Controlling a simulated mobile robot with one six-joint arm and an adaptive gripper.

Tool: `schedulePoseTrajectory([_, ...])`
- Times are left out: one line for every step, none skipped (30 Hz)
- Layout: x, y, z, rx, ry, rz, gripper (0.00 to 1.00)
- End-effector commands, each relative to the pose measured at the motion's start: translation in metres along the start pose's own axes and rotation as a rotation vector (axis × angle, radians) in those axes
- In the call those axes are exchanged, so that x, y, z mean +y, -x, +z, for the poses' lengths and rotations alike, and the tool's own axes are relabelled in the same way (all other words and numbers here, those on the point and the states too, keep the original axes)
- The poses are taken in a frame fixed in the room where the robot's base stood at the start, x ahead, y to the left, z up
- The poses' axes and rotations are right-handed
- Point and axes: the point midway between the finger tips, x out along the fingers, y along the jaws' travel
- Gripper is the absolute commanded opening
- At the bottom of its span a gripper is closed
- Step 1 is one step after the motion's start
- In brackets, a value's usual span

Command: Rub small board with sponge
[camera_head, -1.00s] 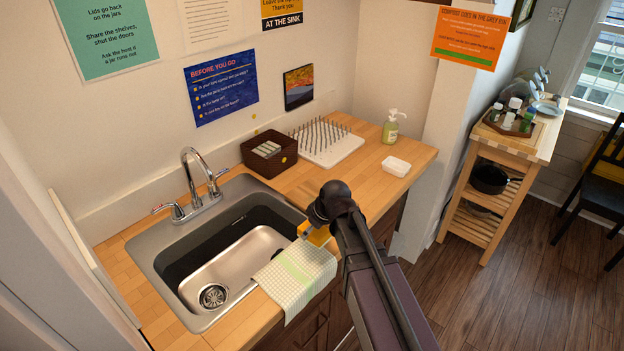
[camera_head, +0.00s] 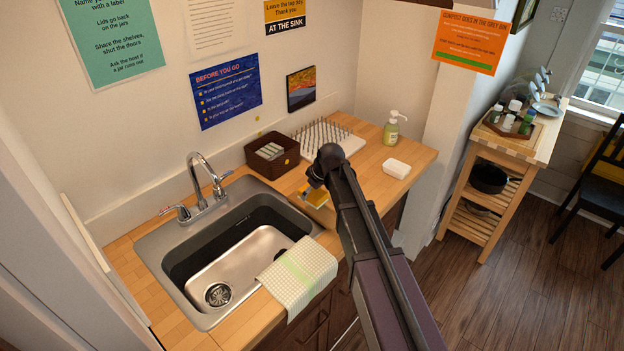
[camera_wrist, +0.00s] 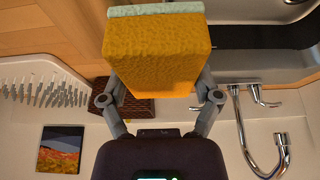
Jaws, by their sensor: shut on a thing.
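My gripper (camera_head: 311,187) is over the wooden counter beside the right edge of the sink. It is shut on a sponge (camera_head: 317,198), which shows as a small yellow block. In the wrist view, the yellow sponge (camera_wrist: 158,58) with a pale green layer at its far end sits between both fingers of my gripper (camera_wrist: 158,95). I cannot make out the small board with certainty; my arm and the sponge hide part of the counter. I cannot tell whether the sponge touches anything below it.
The steel sink (camera_head: 235,268) lies left of my gripper. A checked cloth (camera_head: 296,275) hangs over the front edge. A brown basket (camera_head: 262,164), a spiked drying rack (camera_head: 345,146), a soap bottle (camera_head: 391,132) and a white dish (camera_head: 397,169) stand on the counter (camera_head: 362,178).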

Motion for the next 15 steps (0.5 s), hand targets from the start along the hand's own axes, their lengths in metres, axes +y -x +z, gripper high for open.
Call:
schedulePoseTrajectory([0.008,0.002,-0.010,0.000,-0.001,0.000,0.43])
schedulePoseTrajectory([0.011,0.002,-0.013,0.000,-0.001,0.000,0.43])
schedulePoseTrajectory([0.013,0.002,-0.016,0.000,-0.001,0.000,0.43])
schedulePoseTrajectory([0.015,0.002,-0.017,0.000,-0.002,0.001,0.43])
schedulePoseTrajectory([0.016,0.002,-0.018,0.000,-0.002,0.001,0.43])
schedulePoseTrajectory([0.017,0.002,-0.019,0.000,-0.002,0.001,0.43])
schedulePoseTrajectory([0.018,0.002,-0.020,0.000,-0.002,0.001,0.43])
schedulePoseTrajectory([0.018,0.002,-0.020,0.000,-0.002,0.001,0.43])
schedulePoseTrajectory([0.018,0.002,-0.020,0.000,-0.002,0.001,0.43])
schedulePoseTrajectory([0.018,0.002,-0.020,0.000,-0.002,0.001,0.43])
schedulePoseTrajectory([0.018,0.002,-0.020,0.000,-0.003,0.001,0.43])
schedulePoseTrajectory([0.018,0.002,-0.019,0.000,-0.003,0.001,0.43])
schedulePoseTrajectory([0.018,0.002,-0.019,0.000,-0.003,0.001,0.43])
schedulePoseTrajectory([0.018,0.002,-0.019,0.000,-0.003,0.001,0.43])
schedulePoseTrajectory([0.018,0.002,-0.019,0.000,-0.003,0.001,0.43])
